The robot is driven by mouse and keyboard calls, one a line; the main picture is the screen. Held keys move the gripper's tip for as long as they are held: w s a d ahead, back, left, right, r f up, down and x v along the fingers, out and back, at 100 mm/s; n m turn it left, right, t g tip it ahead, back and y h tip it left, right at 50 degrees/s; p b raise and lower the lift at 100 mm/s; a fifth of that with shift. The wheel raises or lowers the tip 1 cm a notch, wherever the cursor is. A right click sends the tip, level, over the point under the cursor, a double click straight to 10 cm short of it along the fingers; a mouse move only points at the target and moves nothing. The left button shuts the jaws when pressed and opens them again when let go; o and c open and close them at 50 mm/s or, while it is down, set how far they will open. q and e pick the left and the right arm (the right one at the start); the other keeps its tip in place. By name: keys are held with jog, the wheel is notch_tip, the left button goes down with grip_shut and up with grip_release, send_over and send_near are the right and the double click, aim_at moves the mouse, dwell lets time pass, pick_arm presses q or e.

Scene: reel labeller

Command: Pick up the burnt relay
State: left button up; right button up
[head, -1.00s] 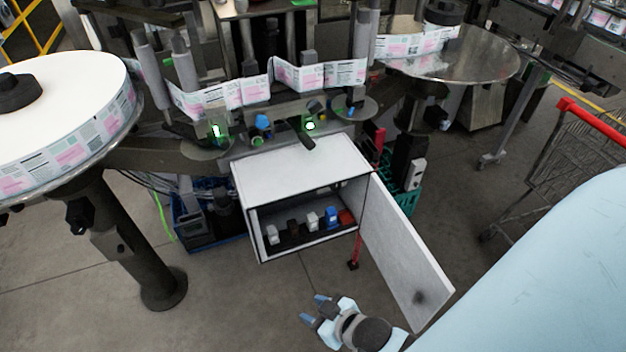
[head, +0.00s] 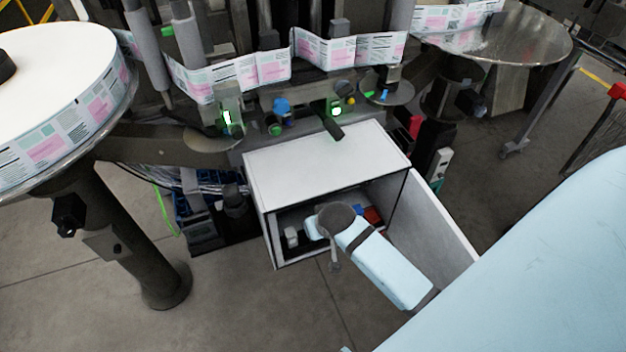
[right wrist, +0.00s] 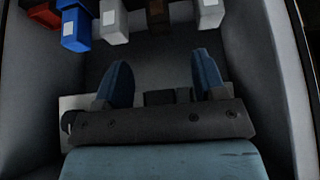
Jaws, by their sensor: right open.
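The burnt relay (right wrist: 158,14) is the dark brown block in a row of relays inside the open white cabinet (head: 318,150). It shows at the top edge of the right wrist view, partly cut off. My right gripper (right wrist: 162,66) is open and empty inside the cabinet, its two blue fingers apart. The burnt relay lies beyond the fingertips, roughly in line with the gap between them, not touched. In the head view my right arm hides the burnt relay and the fingers. My left gripper is not in view.
White relays (right wrist: 112,22) (right wrist: 210,12) flank the burnt one closely; blue (right wrist: 75,30) and red (right wrist: 40,14) relays stand further left in the wrist view. The cabinet walls enclose the gripper. The open door (head: 432,222) stands to the right of the opening.

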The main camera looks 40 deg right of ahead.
jog(key=x, duration=1.2)
jog(key=shift+w+d+f+b, duration=0.15)
jog(key=shift+w+f+b, duration=0.1)
jog(key=shift+w+b, duration=0.15)
jog(key=c, duration=1.1)
